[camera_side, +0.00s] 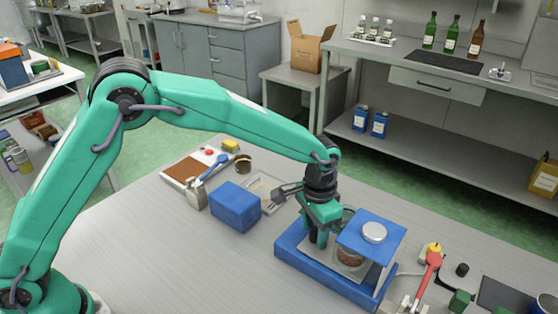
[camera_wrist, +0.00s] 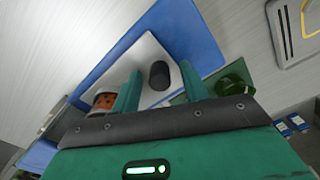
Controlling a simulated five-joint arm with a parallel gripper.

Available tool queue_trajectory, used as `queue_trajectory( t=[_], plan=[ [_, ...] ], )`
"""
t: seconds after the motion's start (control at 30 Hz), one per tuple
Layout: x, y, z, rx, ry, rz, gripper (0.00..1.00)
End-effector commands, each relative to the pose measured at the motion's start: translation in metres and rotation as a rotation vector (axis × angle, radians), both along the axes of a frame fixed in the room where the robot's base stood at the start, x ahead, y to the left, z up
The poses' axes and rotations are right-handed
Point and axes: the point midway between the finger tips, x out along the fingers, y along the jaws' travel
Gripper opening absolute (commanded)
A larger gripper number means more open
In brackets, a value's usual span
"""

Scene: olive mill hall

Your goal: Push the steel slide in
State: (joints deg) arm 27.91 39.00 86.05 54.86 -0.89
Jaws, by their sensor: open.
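The steel slide (camera_wrist: 143,55) is a pale flat plate with a dark round knob (camera_wrist: 159,75), lying on the blue base of a small device in the wrist view. My gripper (camera_wrist: 159,68) is open, one finger on each side of the knob; I cannot tell whether either finger touches it. In the side view my gripper (camera_side: 319,238) is low over the left part of the blue base (camera_side: 290,252), beside the raised blue top (camera_side: 375,232) with its round silver cap. The slide is mostly hidden there by my gripper. A jar with brown contents (camera_side: 352,256) stands under the top.
A blue block (camera_side: 235,207) and a clear tray (camera_side: 266,190) lie left of the device. A red-handled lever (camera_side: 430,270) and small dark and green parts are to its right. The table's front left is clear.

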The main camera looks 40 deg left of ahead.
Motion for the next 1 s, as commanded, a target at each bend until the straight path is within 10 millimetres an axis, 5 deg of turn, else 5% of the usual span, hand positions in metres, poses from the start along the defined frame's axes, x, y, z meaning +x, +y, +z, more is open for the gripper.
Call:
queue_trajectory(
  t=[0.27, 0.7, 1.0],
  plan=[
    [0.0, 0.0, 0.013, 0.0, -0.001, 0.0, 0.44],
    [0.0, 0.0, 0.067, -0.001, -0.002, 0.0, 0.44],
    [0.0, 0.0, 0.079, 0.0, -0.001, 0.0, 0.44]
  ],
)
